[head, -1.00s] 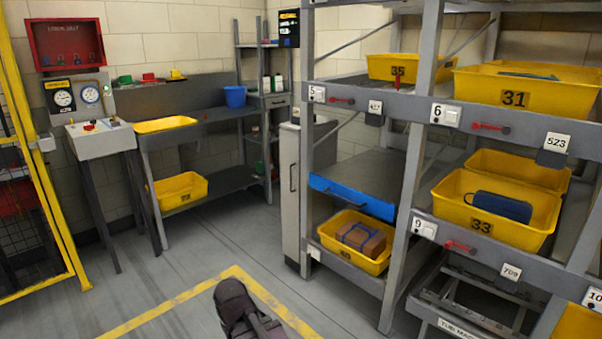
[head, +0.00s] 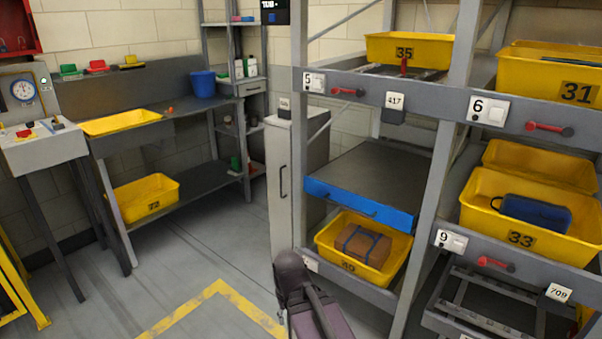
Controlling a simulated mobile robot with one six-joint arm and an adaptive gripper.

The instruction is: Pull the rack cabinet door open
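A narrow grey cabinet (head: 297,170) stands between the back bench and the tray rack, partly hidden by the rack's left post. Its front door (head: 281,190) looks shut and has a dark vertical handle (head: 283,181). My arm's dark rounded part (head: 290,272) shows at the bottom centre, in front of the cabinet's foot in the picture. My gripper's fingers cannot be made out, so I cannot tell whether they are open or shut.
The tray rack (head: 384,93) with several yellow tubs fills the right. A blue-fronted shelf (head: 360,203) sits beside the cabinet, above tub 40 (head: 336,254). A workbench (head: 176,118) stands at back left. The floor before the cabinet is clear, with a yellow line (head: 190,309).

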